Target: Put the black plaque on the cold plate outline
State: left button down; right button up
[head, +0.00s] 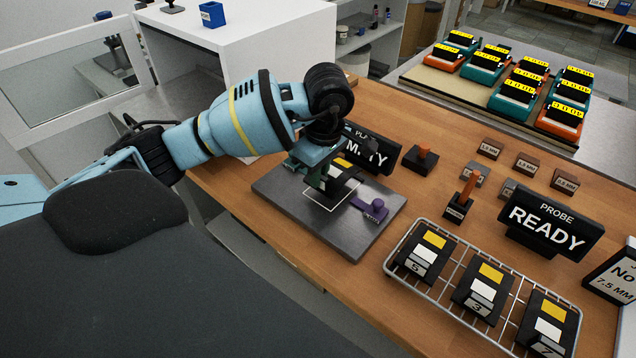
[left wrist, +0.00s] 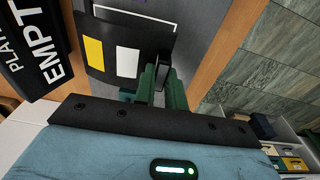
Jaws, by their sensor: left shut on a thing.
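The black plaque (head: 343,186) has a yellow and a white patch and is partly hidden by my left gripper (head: 318,166). The left gripper is shut on the plaque's edge. In the left wrist view the plaque (left wrist: 103,70) sits at the green fingers (left wrist: 152,85). The grey cold plate (head: 285,196) lies on the wooden bench, with a white square outline (head: 322,211) drawn on it. The plaque is over the outline, covering part of it; I cannot tell whether it touches the plate. My right gripper is not in view.
A purple clamp-like piece (head: 375,209) sits on the plate, right of the outline. A black sign reading "EMPTY" (head: 372,152) stands behind it. A wire rack (head: 441,285) with more plaques is at front right. A "PROBE READY" sign (head: 548,222) stands behind the rack.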

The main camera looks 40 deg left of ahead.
pick_arm(q)
notch_tip(320, 180, down, 3)
jog(key=shift+s+f, duration=0.1)
jog(key=shift+f, duration=0.2)
jog(key=c, duration=1.5)
grip_release()
jog(key=shift+o, duration=0.2)
